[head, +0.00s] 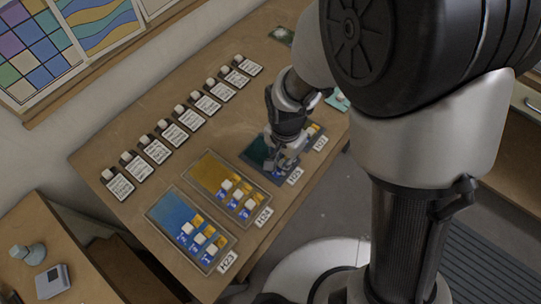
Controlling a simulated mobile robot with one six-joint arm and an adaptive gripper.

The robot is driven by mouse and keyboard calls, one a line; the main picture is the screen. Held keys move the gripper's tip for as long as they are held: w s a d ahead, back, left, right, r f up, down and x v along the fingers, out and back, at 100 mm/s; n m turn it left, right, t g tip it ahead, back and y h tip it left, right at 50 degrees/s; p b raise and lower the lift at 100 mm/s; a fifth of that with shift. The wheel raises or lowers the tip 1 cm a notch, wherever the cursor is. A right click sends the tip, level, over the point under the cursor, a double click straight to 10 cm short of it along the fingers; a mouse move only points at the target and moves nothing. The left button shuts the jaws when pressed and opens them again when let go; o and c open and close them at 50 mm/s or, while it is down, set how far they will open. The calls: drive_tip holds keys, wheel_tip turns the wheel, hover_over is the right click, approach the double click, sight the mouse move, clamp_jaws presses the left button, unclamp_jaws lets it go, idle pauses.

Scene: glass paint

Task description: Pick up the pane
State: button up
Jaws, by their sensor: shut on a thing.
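A dark green pane (259,149) shows in the third tray along the bench, partly covered by my gripper. My gripper (281,163) points down over the lower part of this tray. Its fingers are shut on the pane, but the contact itself is too small and too covered to see in detail. I cannot tell whether the pane is lifted clear of the tray. A blue pane (172,212) and a yellow pane (208,172) lie in the two nearer trays.
Small capped pieces (203,242) sit in the trays, with label cards (228,262) in front. Bare bench (120,205) lies at left; my arm covers the right.

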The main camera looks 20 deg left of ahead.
clamp_jaws()
